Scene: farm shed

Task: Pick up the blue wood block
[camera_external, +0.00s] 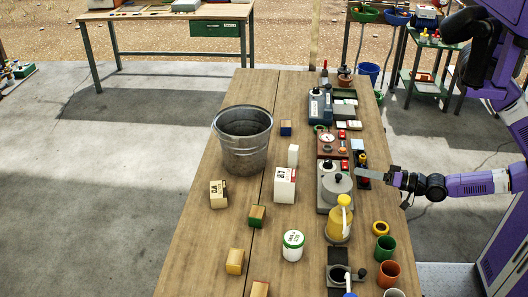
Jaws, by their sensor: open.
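A small blue block (286,128) with a wood-coloured face sits on the wooden table, just right of the metal bucket. The gap between the fingers is too small to make out.
A metal bucket (242,140) stands left of the blue block. A grey device (336,190) is beside my gripper.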

